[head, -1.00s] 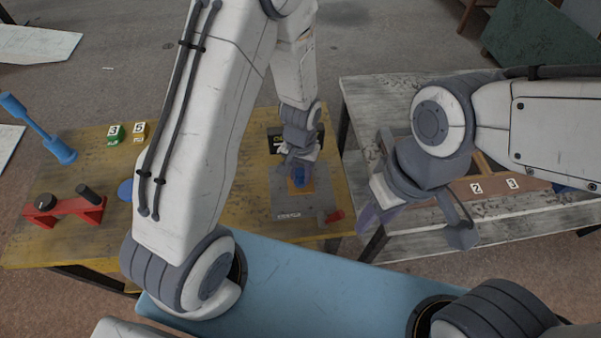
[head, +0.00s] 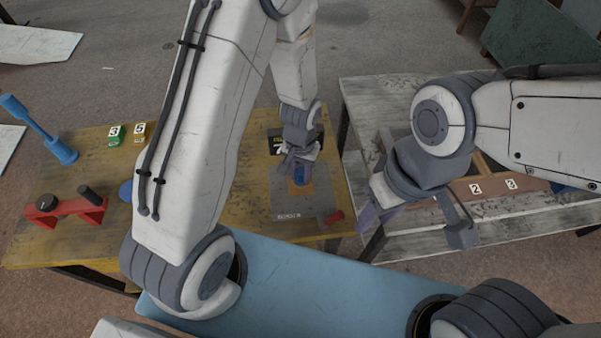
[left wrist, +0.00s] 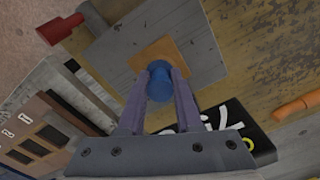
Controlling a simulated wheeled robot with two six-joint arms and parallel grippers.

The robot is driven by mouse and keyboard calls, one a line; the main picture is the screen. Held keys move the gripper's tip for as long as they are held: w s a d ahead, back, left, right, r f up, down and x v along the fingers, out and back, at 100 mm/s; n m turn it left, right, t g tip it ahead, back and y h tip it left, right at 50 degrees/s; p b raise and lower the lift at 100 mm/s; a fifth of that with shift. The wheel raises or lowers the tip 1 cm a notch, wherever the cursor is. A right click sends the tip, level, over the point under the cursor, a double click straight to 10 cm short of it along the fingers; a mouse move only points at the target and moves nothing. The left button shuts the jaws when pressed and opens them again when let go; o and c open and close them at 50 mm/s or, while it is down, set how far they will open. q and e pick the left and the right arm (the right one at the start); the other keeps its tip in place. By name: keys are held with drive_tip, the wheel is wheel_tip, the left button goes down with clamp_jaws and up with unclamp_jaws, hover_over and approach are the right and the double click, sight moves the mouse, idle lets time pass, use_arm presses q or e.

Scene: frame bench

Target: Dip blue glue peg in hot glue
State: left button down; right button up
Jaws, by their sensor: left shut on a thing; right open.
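The blue glue peg (left wrist: 160,82) is between the fingertips of my left gripper (left wrist: 161,72), which is shut on it. In the head view the blue peg (head: 301,183) shows just below the left gripper (head: 301,164), over the orange-brown square (head: 309,188) of the grey glue plate (head: 290,211). In the left wrist view this square (left wrist: 157,50) lies behind the peg; whether the peg's tip touches it cannot be told. My right gripper (head: 412,220) is open and empty at the right, near the grey bench.
On the yellow table (head: 235,208) are a green block (head: 116,136), a yellow block (head: 139,134), a red stand (head: 70,208) and a blue stand (head: 62,150). A red handle (head: 334,217) sits beside the plate. A brown frame (head: 488,186) with numbered tags lies on the grey bench (head: 520,210).

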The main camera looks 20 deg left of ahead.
use_arm(q)
drive_tip(key=shift+r+p, duration=2.4)
drive_tip(key=shift+r, duration=0.7)
drive_tip(key=shift+f, duration=0.1)
